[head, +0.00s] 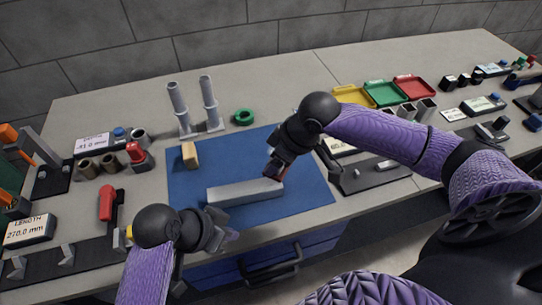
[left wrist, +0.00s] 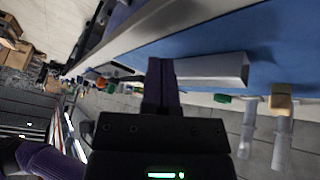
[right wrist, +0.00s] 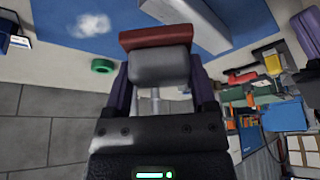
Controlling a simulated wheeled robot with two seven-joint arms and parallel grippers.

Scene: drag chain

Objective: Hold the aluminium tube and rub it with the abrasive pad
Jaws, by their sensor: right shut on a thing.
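The aluminium tube (head: 245,190), a long grey square bar, lies on the blue mat (head: 318,190). It also shows in the left wrist view (left wrist: 212,72) and the right wrist view (right wrist: 190,22). My right gripper (head: 277,168) is shut on the abrasive pad, a red layer (right wrist: 158,38) on a grey block, above the tube's right end. Whether pad and tube touch is unclear. My left gripper (head: 230,236) is in front of the mat's near edge, apart from the tube. Its fingers (left wrist: 161,72) are together with nothing seen between them.
A tan block (head: 190,155) stands at the mat's left. Two upright grey posts (head: 210,105) and a green ring (head: 243,117) stand behind the mat. A red-handled tool (head: 107,203) is at left. Coloured trays (head: 384,94) sit back right. The mat's right part is bare.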

